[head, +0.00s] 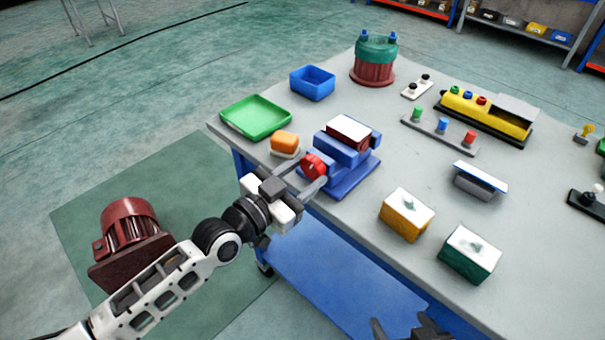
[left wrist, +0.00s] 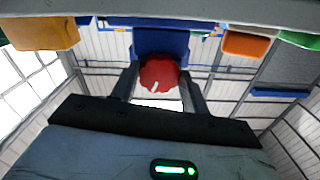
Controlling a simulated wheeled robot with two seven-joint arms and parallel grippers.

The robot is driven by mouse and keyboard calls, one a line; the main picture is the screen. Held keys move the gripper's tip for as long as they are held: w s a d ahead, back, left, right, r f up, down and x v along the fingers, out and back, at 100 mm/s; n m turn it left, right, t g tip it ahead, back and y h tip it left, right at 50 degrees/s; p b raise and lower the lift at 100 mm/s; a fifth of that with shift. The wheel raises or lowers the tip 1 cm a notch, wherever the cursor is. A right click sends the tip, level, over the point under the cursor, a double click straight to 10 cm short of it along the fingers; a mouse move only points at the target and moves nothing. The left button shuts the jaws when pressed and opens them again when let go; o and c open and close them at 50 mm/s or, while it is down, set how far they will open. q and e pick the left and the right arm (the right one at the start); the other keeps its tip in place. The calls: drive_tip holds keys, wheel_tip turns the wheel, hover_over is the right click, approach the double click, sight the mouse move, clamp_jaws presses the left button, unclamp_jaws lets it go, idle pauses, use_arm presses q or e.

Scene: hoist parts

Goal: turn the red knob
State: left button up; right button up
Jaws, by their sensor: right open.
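The red knob (head: 314,165) sticks out from the front of a blue vise-like block (head: 347,172) near the table's front-left edge. My left gripper (head: 307,172) reaches it from the lower left, with a finger on each side of it. In the left wrist view the red knob (left wrist: 158,74), with a white mark low on its face, sits between the two fingertips (left wrist: 159,80), which appear to touch its sides. The left gripper looks shut on it. My right gripper (head: 410,330) is open and empty at the bottom edge, partly cut off.
A green tray (head: 256,134), an orange block (head: 285,141) and a blue bin (head: 312,83) stand near the vise. Yellow (head: 402,222) and green (head: 462,262) boxes lie to its right. A red motor (head: 128,222) stands left of the table.

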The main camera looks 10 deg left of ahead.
use_arm(q)
drive_tip(key=shift+n, duration=1)
drive_tip(key=n, duration=0.3)
drive_tip(key=shift+n+p, duration=0.3)
drive_tip(key=shift+p, duration=0.1)
drive_tip(key=n, duration=0.6)
drive_tip(key=shift+s+d, duration=0.1)
drive_tip(key=shift+d, duration=0.05)
drive_tip(key=n, duration=0.6)
drive_tip(key=shift+r+n, duration=0.15)
drive_tip(key=shift+n, duration=0.25)
drive_tip(key=n, duration=0.5)
drive_tip(key=shift+r, duration=0.1)
drive_tip(key=shift+n, duration=0.3)
drive_tip(key=o, duration=1)
